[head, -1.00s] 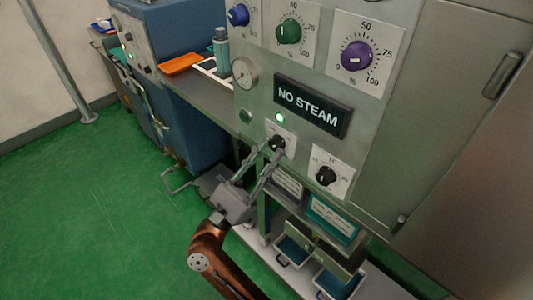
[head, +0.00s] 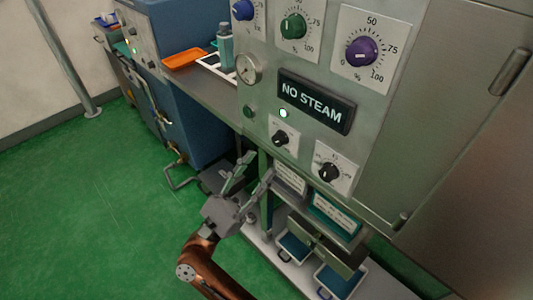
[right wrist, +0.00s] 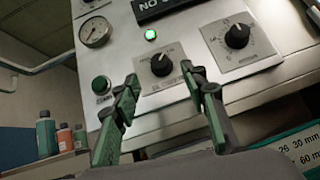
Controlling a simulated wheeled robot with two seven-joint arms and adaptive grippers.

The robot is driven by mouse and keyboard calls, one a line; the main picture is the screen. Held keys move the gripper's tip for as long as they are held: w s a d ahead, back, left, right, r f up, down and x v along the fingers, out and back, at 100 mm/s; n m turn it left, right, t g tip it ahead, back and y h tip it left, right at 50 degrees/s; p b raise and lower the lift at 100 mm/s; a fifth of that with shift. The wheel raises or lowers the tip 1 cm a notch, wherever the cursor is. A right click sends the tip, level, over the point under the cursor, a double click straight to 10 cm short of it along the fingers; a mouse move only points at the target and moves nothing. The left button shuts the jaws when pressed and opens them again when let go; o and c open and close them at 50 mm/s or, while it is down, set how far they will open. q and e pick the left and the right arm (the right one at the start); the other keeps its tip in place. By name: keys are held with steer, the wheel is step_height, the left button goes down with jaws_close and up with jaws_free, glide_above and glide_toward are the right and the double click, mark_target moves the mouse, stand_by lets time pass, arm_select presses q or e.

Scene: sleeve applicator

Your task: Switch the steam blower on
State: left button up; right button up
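A small black rotary knob (head: 280,139) sits on a white plate low on the grey control panel; it also shows in the right wrist view (right wrist: 161,64). Its label is too small to read, so I cannot confirm that it belongs to the steam blower. A lit green lamp (head: 283,113) is just above it. A dark sign (head: 316,101) beside the lamp reads "NO STEAM". My right gripper (head: 259,167) is open and empty, below and in front of the knob, apart from it. In the right wrist view its fingers (right wrist: 160,78) frame the knob. My left gripper is out of view.
A second black dial (head: 330,172) is right of the knob. Green (head: 293,26) and purple (head: 362,52) percentage dials are above. A pressure gauge (head: 249,68) and a green button (head: 249,112) are at the left. Blue-lined drawers (head: 337,281) stand below. The green floor is clear at left.

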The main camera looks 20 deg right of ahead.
steer(key=v, duration=0.6)
steer(key=shift+a, duration=0.1)
stand_by(0.3)
